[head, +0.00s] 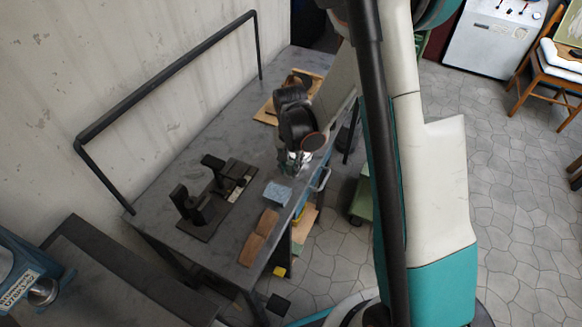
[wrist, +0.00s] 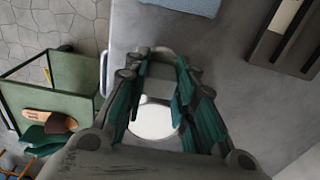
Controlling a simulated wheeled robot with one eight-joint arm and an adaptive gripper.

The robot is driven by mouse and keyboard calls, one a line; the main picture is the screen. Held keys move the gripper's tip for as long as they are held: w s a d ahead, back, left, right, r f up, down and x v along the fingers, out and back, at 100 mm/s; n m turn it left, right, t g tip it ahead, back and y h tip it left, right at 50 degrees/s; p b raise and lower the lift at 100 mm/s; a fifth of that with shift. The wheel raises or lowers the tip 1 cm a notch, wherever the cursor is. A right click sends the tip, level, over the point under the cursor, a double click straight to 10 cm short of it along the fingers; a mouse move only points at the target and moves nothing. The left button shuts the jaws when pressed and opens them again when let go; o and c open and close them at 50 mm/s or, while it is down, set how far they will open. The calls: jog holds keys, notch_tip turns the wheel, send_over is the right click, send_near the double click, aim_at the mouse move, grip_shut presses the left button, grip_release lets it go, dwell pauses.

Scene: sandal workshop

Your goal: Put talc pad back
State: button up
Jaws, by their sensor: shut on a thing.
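In the head view the pad is mostly hidden by the gripper. I cannot tell whether its underside touches the bench top.
A wooden board (head: 268,110) lies behind the gripper. A green cart (wrist: 75,75) stands beside the bench.

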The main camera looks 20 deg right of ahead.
jog(key=o, duration=1)
jog(key=shift+f, duration=0.2)
jog(key=shift+c, duration=0.2)
jog(key=shift+r, duration=0.1)
notch_tip(320, 180, up, 13)
jog(key=p, duration=0.5)
notch_tip(320, 180, up, 14)
jog(key=n+t, duration=0.3)
jog(key=n, duration=0.1)
send_over(291, 164)
jog(key=s, duration=0.8)
jog(key=s+r+n+t, duration=0.4)
jog(key=s+r+n, duration=0.1)
jog(key=s, duration=0.6)
jog(key=shift+d, duration=0.1)
